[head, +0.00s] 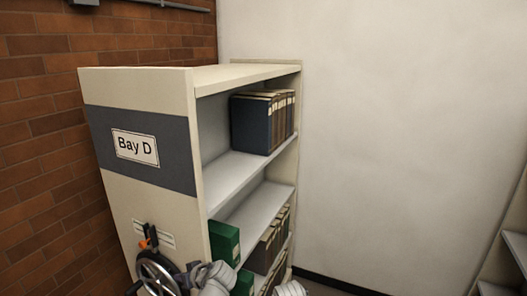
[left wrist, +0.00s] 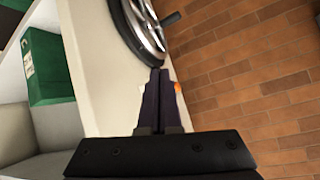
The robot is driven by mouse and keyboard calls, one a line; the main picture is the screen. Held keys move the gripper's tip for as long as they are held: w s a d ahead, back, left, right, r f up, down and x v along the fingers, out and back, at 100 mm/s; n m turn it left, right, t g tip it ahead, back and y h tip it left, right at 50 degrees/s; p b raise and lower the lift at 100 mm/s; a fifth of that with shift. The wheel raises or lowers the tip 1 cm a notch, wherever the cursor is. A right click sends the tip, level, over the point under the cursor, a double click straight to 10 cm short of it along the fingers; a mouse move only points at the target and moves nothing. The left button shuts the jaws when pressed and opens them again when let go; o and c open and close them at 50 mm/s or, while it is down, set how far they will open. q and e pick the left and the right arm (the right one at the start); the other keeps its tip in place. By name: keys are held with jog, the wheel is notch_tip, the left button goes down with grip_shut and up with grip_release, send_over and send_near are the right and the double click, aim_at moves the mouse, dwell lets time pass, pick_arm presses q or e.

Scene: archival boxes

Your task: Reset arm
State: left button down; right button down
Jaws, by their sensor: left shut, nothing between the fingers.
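My left gripper (left wrist: 160,72) is shut, with its dark fingers together and nothing between them. In the left wrist view its tips are close to the rim of a handwheel (left wrist: 135,28). I cannot tell whether they touch it. The handwheel also shows in the head view (head: 156,277), low on the end panel of the cream shelf unit (head: 160,215) marked "Bay D". Grey arm parts of mine are just right of it. A small orange part shows beside the fingers in the left wrist view (left wrist: 178,88). My right gripper is not in view.
Dark blue binders (head: 251,124) stand on the upper shelf. Green boxes (head: 224,241) and brown ones are lower. A brick wall (head: 40,140) runs along the left. A plain pale wall (head: 390,130) is behind, and another unit's edge (head: 510,245) is at the far right.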

pick_arm(q)
jog(key=s+d+f+m+g+h+b, duration=0.2)
jog(key=s+d+f+m, duration=0.3)
jog(key=d, duration=0.5)
jog(key=s+d+f+m+g+h+b, duration=0.1)
jog(key=s+d+f+m+g+h, duration=0.3)
jog(key=s+d+f, duration=0.4)
jog(key=s+d+m+h, duration=0.1)
jog(key=s+d+m, duration=0.1)
jog(key=s+d, duration=0.1)
jog(key=shift+f+m+h+b, duration=0.3)
jog(key=shift+f+b, duration=0.05)
jog(key=shift+f, duration=0.05)
jog(key=shift+a, duration=0.1)
